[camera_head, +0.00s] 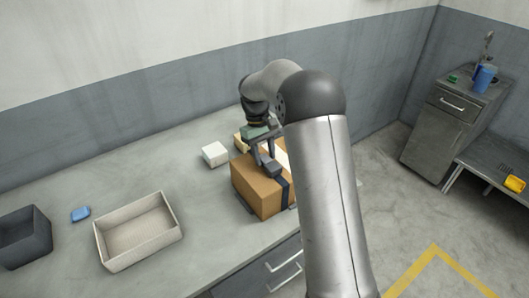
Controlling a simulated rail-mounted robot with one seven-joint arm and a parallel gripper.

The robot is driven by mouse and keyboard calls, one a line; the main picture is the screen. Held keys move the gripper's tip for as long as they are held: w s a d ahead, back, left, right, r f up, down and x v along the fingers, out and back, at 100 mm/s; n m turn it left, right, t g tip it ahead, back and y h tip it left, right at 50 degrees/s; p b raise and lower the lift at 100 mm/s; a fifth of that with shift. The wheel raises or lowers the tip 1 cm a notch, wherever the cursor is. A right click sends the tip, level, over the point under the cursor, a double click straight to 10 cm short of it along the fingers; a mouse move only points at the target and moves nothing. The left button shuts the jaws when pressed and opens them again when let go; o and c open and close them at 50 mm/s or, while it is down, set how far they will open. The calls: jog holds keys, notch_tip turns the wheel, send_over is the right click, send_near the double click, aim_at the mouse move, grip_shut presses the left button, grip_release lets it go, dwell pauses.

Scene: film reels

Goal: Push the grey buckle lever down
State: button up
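A brown cardboard box (258,193) stands on the grey worktop near its front edge. A dark strap (285,191) runs down its front face near the right side. My gripper (266,167) points down at the top of the box, at or just above it. Its fingers look dark grey and small here. I cannot pick out the grey buckle lever for sure; dark grey shapes at the fingertips blend together. My arm hides the right part of the box. Whether the fingers are open or touch anything is unclear.
A white block (215,154) and a tan item (240,142) sit behind the box. To the left are a beige open tray (101,246), a blue block (81,214) and a dark bin (45,239). The worktop (140,165) is clear at the back left. A metal cabinet (434,140) stands far right.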

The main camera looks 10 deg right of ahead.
jog(key=shift+o, duration=0.5)
jog(key=v, duration=1.7)
jog(key=shift+r, duration=0.25)
